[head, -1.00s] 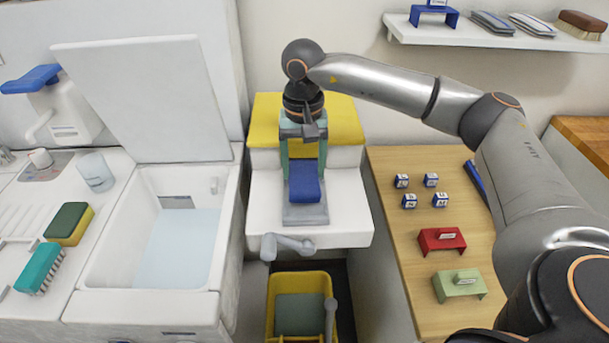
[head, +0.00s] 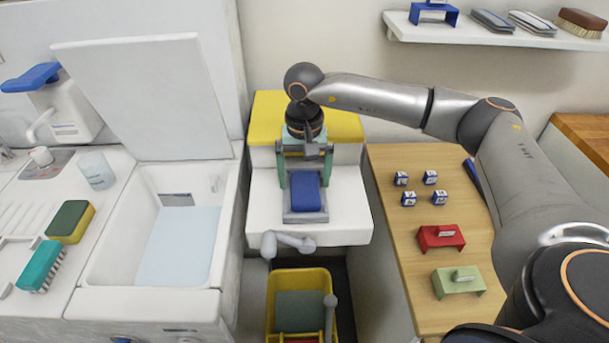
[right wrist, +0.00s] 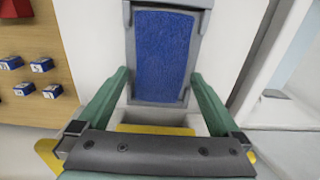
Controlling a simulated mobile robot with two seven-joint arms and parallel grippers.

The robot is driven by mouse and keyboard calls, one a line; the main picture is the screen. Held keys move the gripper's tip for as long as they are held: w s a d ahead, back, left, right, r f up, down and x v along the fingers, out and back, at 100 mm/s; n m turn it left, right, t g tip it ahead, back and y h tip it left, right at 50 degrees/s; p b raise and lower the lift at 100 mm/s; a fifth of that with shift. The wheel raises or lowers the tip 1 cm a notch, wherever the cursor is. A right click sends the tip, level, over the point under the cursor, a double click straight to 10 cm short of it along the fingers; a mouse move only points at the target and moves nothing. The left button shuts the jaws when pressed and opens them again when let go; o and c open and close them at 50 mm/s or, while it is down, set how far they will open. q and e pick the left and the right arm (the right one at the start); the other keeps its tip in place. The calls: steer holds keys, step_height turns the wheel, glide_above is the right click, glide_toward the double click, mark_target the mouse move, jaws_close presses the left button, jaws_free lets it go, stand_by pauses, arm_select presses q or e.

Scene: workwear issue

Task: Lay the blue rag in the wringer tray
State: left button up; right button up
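The blue rag (head: 306,193) lies as a flat oblong in the grey wringer tray (head: 305,218), on a white ledge. In the right wrist view the rag (right wrist: 163,55) sits inside the raised rim of the tray (right wrist: 201,50). My right gripper (head: 305,186) reaches down over the tray from behind, with its green fingers spread wide on either side of the rag. In the right wrist view there are gaps between both fingers and the rag, so the gripper is open and empty. My left gripper is not in view.
A yellow block (head: 347,124) stands behind the tray. A grey crank (head: 287,242) juts out in front, above a yellow bucket (head: 272,305). An open white basin (head: 128,255) with water is at the left. A wooden counter (head: 400,240) with small boxes and stands is at the right.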

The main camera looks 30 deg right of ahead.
mark_target(304, 180)
steer(key=shift+r, duration=0.2)
step_height(304, 180, up, 12)
stand_by(0.4)
